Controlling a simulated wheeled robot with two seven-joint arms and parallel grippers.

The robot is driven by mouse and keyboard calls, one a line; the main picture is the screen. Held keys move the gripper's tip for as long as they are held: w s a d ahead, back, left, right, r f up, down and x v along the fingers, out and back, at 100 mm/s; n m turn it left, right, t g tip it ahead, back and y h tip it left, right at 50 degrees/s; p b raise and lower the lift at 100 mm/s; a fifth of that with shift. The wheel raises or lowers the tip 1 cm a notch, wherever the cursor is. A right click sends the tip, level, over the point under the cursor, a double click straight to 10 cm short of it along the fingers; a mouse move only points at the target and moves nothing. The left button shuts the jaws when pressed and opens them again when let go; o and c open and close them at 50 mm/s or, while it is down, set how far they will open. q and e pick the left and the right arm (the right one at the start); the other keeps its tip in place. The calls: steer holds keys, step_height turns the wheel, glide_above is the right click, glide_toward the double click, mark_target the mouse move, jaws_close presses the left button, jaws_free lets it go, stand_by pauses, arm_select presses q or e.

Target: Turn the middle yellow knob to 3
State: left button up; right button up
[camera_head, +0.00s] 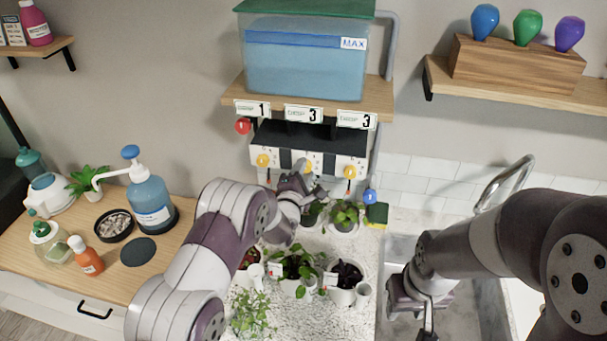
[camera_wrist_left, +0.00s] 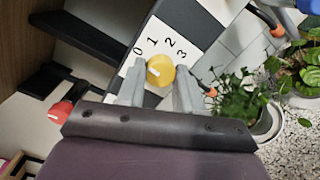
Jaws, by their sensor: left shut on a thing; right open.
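The control panel (camera_head: 330,157) under the tank's shelf has three yellow knobs. The left knob (camera_head: 263,160) and right knob (camera_head: 350,172) are clear of my grippers; the middle knob (camera_head: 308,167) is partly hidden by my left gripper (camera_head: 303,184). In the left wrist view, my left gripper (camera_wrist_left: 160,92) is shut on a yellow knob (camera_wrist_left: 160,70), one finger on each side. Its white mark lies on its left side, nearer 0 than 3 on the dial (camera_wrist_left: 161,48). The cards above read 1 (camera_head: 252,107), 3 (camera_head: 303,115) and 3 (camera_head: 357,120). My right gripper (camera_head: 428,308) is open and empty over the sink.
A red knob (camera_head: 243,126) and a blue one (camera_head: 370,196) sit at the panel's sides. Potted plants (camera_head: 298,272) crowd the counter below my left arm. A blue pump bottle (camera_head: 150,200) stands on the wooden table. The sink (camera_head: 470,312) is at right.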

arm_select(q)
steer(key=shift+d+m+y+b, duration=0.1)
steer(key=shift+m+y+b, duration=0.4)
steer(key=shift+m+b, duration=4.45)
steer(key=shift+m+y+b, duration=0.5)
steer(key=shift+m+b, duration=3.4)
steer(key=shift+m, duration=2.05)
arm_select(e)
step_height(320, 180, down, 18)
steer(key=shift+f, duration=0.15)
arm_select(q)
steer(key=o, duration=1)
steer(key=shift+o, duration=0.2)
steer(key=shift+s, duration=0.1)
arm_select(e)
steer(key=shift+f, duration=0.2)
step_height(320, 180, down, 2)
steer(key=b, duration=0.3)
steer(key=shift+f, duration=0.25)
arm_select(q)
steer(key=s+a, duration=0.2)
steer(key=s, duration=1)
steer(key=shift+s+r, duration=0.25)
steer(key=shift+r, duration=0.1)
